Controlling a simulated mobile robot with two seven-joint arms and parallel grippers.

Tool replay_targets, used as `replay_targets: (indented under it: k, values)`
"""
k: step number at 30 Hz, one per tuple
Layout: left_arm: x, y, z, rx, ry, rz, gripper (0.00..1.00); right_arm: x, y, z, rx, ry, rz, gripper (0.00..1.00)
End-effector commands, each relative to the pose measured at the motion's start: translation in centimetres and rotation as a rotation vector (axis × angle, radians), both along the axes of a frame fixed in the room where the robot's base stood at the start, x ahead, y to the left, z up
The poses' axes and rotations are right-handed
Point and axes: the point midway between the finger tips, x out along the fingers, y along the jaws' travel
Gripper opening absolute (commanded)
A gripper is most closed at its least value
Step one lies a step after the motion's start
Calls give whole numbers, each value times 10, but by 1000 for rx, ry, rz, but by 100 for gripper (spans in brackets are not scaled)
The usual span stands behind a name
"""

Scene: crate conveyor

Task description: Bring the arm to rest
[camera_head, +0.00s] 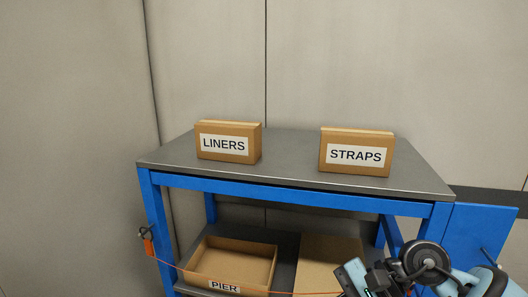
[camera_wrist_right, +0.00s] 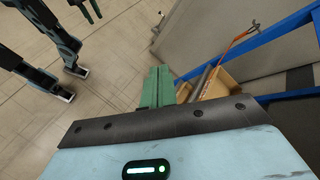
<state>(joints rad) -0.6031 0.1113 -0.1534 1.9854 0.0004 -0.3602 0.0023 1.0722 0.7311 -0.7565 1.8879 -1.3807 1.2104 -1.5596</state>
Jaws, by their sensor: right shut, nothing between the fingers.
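My right arm (camera_head: 440,270) comes in at the lower right of the head view, in front of the right end of the blue workbench. In the right wrist view my right gripper (camera_wrist_right: 158,72) has its green fingers together with nothing between them. The fingers point toward the floor and the bench's lower part. I cannot tell whether they touch anything.
The blue bench has a grey top (camera_head: 285,165) carrying a LINERS box (camera_head: 228,155) and a STRAPS box (camera_head: 355,170). An orange cord (camera_head: 170,263) crosses the front. Floor (camera_wrist_right: 120,70) shows clear beside the bench.

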Motion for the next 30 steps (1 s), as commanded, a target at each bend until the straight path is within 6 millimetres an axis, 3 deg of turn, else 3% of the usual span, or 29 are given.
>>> replay_targets:
  k: [3,7,11,16,20,23,27,28,30]
  values:
    - [3,0,5,0,-8,0,36,-21,32,1,228,266,-106,0]
    - [4,0,8,0,-14,1,36,-32,52,7,461,589,-235,0]
    - [6,1,11,1,-21,0,36,-34,57,8,681,939,-371,0]
    - [9,2,16,3,-30,-2,36,-28,45,-6,955,1421,-555,0]
    - [12,2,19,4,-38,-3,36,-25,24,-34,1161,1802,-695,0]
    - [14,3,22,5,-44,-4,36,-28,4,-67,1327,2096,-803,0]
    - [17,3,26,6,-53,-5,36,-47,-27,-125,1575,2498,-949,0]
    - [18,3,26,7,-54,-4,36,-54,-34,-139,-1565,-2475,939,0]
    - [19,4,28,7,-59,-5,36,-74,-49,-173,-1454,-2267,857,0]
